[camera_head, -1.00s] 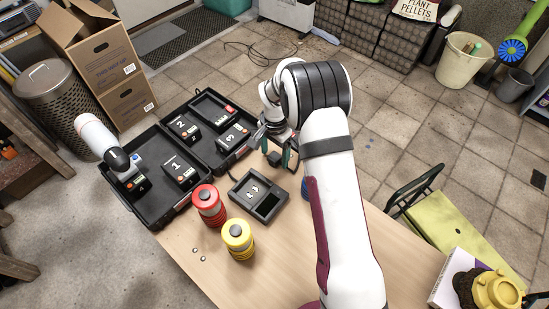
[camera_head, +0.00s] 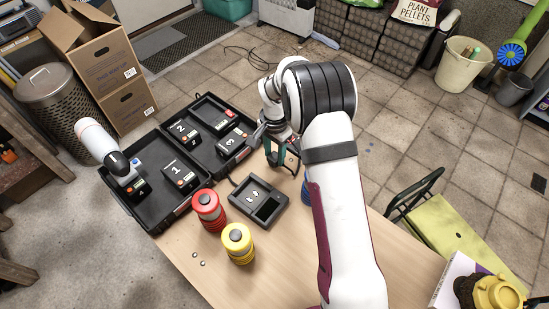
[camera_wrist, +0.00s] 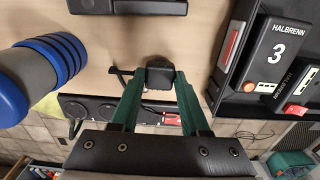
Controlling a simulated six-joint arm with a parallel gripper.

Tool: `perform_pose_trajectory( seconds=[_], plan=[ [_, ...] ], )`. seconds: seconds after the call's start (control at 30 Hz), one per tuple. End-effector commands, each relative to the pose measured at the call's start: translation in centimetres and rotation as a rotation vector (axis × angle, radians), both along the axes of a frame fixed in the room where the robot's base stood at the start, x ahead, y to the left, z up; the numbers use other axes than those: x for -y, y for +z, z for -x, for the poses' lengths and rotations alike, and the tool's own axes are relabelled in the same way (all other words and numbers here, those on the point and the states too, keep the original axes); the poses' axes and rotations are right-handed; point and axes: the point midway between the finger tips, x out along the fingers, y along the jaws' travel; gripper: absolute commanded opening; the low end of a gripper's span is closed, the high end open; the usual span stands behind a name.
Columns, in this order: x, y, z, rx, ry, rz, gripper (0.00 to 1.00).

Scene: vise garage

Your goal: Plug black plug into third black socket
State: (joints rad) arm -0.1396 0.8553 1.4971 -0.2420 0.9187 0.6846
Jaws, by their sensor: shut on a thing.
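My gripper (camera_head: 282,165) is over the far edge of the wooden table. In the wrist view its two green fingers (camera_wrist: 160,88) are closed on a small black plug (camera_wrist: 160,75). A black strip (camera_wrist: 95,108) with round black sockets and a red part lies behind the fingers in the wrist view, along the table edge. The fingers cover part of it, so I cannot tell which socket is third. The plug appears apart from the strip.
An open black case (camera_head: 155,205) at left holds numbered blocks, including block 3 (camera_wrist: 278,52). A grey tray (camera_head: 258,203), red canister (camera_head: 208,210) and yellow canister (camera_head: 238,243) stand nearby. A blue-ringed cylinder (camera_wrist: 45,72) is left in the wrist view. The front tabletop has free room.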

Motion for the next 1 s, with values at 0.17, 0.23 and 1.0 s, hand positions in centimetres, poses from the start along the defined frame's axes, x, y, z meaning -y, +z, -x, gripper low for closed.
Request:
perform_pose_trajectory(
  seconds=[0.17, 0.23, 1.0],
  plan=[
    [0.0, 4.3, -0.1, 0.004, 0.0, -0.001, 0.0],
    [0.0, 5.6, -0.1, 0.004, 0.0, 0.001, 0.0],
    [3.5, 7.1, -2.8, -0.001, -0.005, 0.0, 0.0]
  ],
)
